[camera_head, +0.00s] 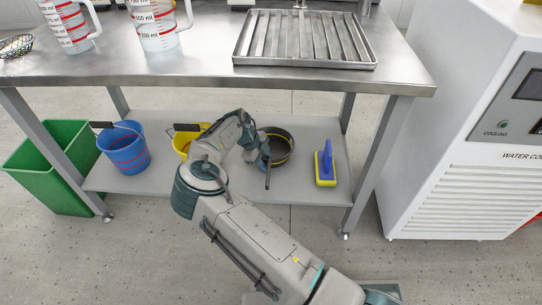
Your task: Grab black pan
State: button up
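The black pan (282,146) sits on the lower shelf of the steel table, right of the yellow bucket. It is round and dark, with a thin yellowish line along its inside. My arm reaches in from the front, and my gripper (266,168) is at the pan's left front side, covering part of it. A thin dark piece points down there; I cannot tell whether it is a finger or the pan's handle. Whether my gripper touches the pan, and whether it is open or shut, cannot be made out.
On the lower shelf (318,192) stand a blue bucket (125,155), a yellow bucket (181,143) partly behind my arm, and a blue-and-yellow brush (325,165). Table legs flank the shelf. A green bin (45,170) stands left, a white water cooler (450,130) right. The tabletop lies above.

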grip_shut()
jog(key=shift+r, duration=0.2)
